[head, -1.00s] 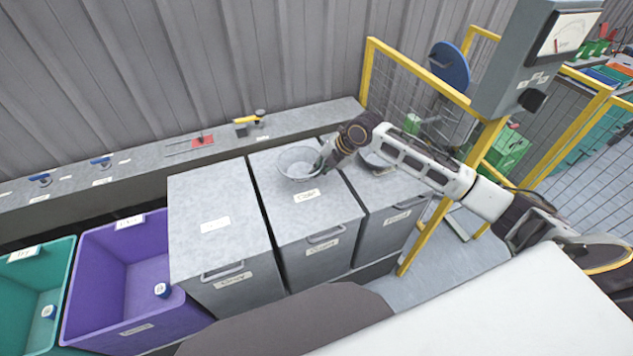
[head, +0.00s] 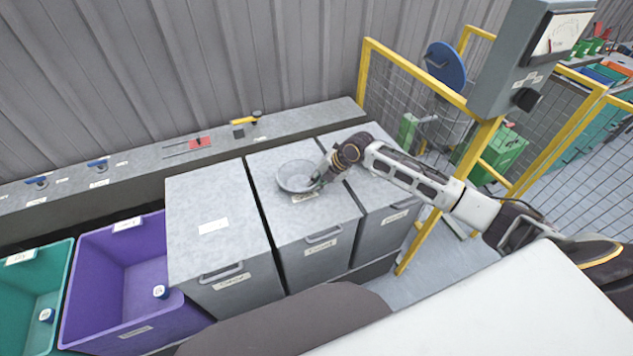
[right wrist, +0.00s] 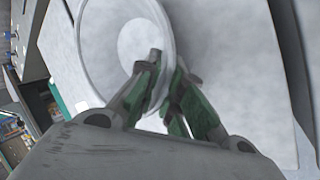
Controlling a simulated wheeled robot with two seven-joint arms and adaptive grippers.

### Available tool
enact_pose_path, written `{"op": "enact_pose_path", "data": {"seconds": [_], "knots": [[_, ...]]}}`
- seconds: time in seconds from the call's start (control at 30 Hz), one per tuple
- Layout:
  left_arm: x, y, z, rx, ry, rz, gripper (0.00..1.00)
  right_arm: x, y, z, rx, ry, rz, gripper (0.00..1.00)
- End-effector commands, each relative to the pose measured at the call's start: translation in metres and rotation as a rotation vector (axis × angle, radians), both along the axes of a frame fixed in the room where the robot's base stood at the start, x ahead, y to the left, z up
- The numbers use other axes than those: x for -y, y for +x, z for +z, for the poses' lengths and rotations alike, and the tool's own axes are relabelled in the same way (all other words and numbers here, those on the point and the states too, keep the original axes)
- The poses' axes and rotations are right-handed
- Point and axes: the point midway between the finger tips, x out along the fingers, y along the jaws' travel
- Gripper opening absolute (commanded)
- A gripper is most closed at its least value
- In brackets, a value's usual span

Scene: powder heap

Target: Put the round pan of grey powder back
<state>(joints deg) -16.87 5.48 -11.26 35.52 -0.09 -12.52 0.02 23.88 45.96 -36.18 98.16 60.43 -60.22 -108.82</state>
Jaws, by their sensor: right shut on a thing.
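The round pan (head: 296,174) is a shallow grey dish with a pale grey inside, over the top of the middle grey cabinet (head: 336,211). My right gripper (head: 319,181) is at the pan's right rim, shut on it. In the right wrist view the green-padded fingers (right wrist: 165,95) close on the edge of the pan (right wrist: 105,40), and a paler round patch shows inside it. Whether the pan touches the cabinet top or hangs just above it, I cannot tell. My left gripper is not in view.
Grey cabinets stand left (head: 200,195) and right (head: 380,195) of the middle one; the left top is bare except for a label. Purple (head: 125,222) and teal (head: 25,300) bins are at the left. A ledge (head: 75,180) with small tools runs behind. A yellow-framed fence (head: 415,72) is at the right.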

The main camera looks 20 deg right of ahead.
Motion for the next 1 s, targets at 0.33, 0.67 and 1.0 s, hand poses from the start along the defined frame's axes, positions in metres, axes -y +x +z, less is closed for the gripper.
{"op": "enact_pose_path", "data": {"seconds": [0.33,0.67,1.0], "knots": [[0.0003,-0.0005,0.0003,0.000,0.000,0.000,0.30,0.0003,0.0002,-0.0052,0.001,-0.001,-0.001,0.00],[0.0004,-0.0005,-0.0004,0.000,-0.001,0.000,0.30,0.0004,-0.0001,-0.0072,0.000,-0.001,-0.001,0.30],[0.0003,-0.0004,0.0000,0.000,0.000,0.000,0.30,0.0004,-0.0001,-0.0065,0.000,-0.001,-0.001,0.30]]}}
